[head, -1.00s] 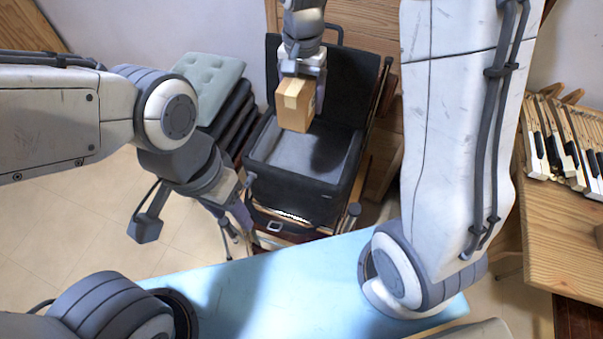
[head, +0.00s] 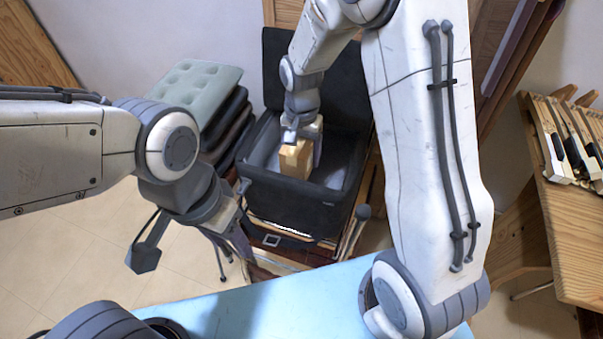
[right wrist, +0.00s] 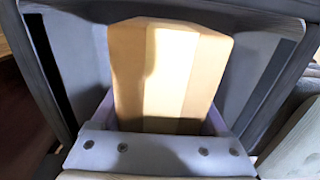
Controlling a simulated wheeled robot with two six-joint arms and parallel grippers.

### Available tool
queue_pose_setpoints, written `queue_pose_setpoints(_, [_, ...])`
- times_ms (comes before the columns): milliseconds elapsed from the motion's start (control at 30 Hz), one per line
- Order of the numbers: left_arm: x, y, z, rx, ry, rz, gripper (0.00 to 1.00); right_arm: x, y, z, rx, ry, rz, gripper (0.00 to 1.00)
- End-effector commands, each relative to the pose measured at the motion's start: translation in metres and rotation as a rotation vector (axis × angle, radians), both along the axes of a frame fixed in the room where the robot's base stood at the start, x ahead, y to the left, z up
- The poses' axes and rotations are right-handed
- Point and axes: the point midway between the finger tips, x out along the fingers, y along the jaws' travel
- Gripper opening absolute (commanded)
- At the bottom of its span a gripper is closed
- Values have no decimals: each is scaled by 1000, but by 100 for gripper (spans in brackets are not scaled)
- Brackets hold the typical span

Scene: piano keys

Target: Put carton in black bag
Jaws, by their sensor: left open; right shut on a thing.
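The carton (head: 294,160) is a small tan cardboard box with a lighter tape strip. My right gripper (head: 306,140) is shut on it and holds it down inside the mouth of the black bag. The black bag (head: 290,202) stands open with its lid up at the back and a grey lining inside. In the right wrist view the carton (right wrist: 170,75) fills the space between the fingers. Its underside is hidden, so I cannot tell whether it touches the bag's floor. My left gripper (head: 195,235) is open and empty, left of the bag and nearer to me.
A stack of cushions (head: 205,95) stands just left of the bag. A light blue surface (head: 250,305) lies in front. A wooden bench with piano keys (head: 570,145) is at the right. Tiled floor (head: 90,260) is clear at the lower left.

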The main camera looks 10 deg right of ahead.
Motion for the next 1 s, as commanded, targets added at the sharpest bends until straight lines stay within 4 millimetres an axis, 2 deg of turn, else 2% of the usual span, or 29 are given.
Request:
queue_pose_setpoints(33, [0, 0, -3, 0, 0, 0, 51, 0, 0, -12, -1, 3, 0, 5])
queue_pose_setpoints(100, [0, 0, -4, 0, 0, 0, 51, 0, 0, -21, 0, 1, 0, 5])
queue_pose_setpoints(333, [0, 0, -6, 0, 0, 0, 51, 0, 0, -38, 0, 0, 0, 5])
queue_pose_setpoints(533, [0, 0, -11, 0, 0, 0, 51, 0, 0, -66, 0, 1, 0, 5])
queue_pose_setpoints(933, [0, 0, -13, 0, 0, 0, 51, 0, 0, -72, 0, -1, 0, 5])
queue_pose_setpoints(967, [0, 0, -12, 0, 0, 0, 51, 0, 0, -71, 0, -1, 0, 89])
queue_pose_setpoints(1000, [0, 0, -12, 0, 0, 0, 51, 0, 0, -71, 0, -1, 0, 100])
